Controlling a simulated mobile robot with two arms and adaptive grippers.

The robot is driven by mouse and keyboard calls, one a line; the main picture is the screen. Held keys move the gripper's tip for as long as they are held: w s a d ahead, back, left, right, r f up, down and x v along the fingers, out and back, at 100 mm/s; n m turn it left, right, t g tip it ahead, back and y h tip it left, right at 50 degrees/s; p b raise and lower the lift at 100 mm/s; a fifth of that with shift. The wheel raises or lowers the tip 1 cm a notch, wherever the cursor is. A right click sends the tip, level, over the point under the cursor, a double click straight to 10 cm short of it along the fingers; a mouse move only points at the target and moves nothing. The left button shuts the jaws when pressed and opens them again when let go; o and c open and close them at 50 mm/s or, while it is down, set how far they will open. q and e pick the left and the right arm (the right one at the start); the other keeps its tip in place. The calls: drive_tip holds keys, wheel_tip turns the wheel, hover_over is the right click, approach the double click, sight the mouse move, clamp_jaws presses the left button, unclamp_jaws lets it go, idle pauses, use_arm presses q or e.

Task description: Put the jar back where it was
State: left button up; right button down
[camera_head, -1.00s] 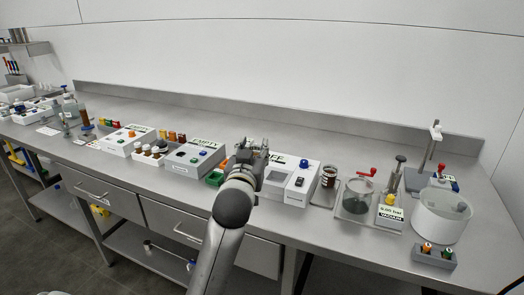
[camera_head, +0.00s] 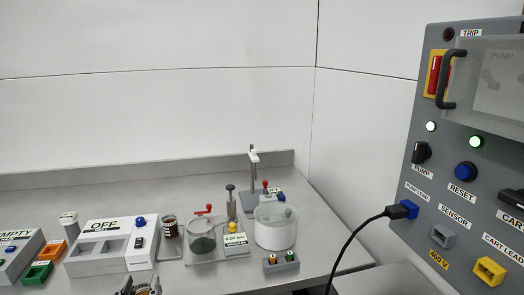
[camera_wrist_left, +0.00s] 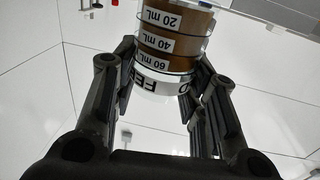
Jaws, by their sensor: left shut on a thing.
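A clear jar (camera_wrist_left: 172,42) with brown contents and a scale of 20, 40 and 60 mL fills the top middle of the left wrist view. It has a white label band, only partly legible. My left gripper (camera_head: 140,286) is shut on this jar, with fingers on both sides. My right gripper is not in view.
Orange (camera_head: 51,252) and green (camera_head: 38,272) blocks lie left. A grey control panel (camera_head: 470,150) with a black cable stands right.

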use_arm(q)
drive_tip(key=s+d+f+h, duration=0.1)
drive_tip(key=s+d+f, duration=0.1)
drive_tip(key=s, duration=0.4)
drive_tip(key=s+d+f+m+h, duration=0.1)
drive_tip(key=s+d+f, duration=0.1)
drive_tip(key=s+d, duration=0.2)
drive_tip(key=s, duration=0.2)
drive_tip(key=shift+s+f, duration=0.3)
drive_tip(key=shift+f, duration=0.05)
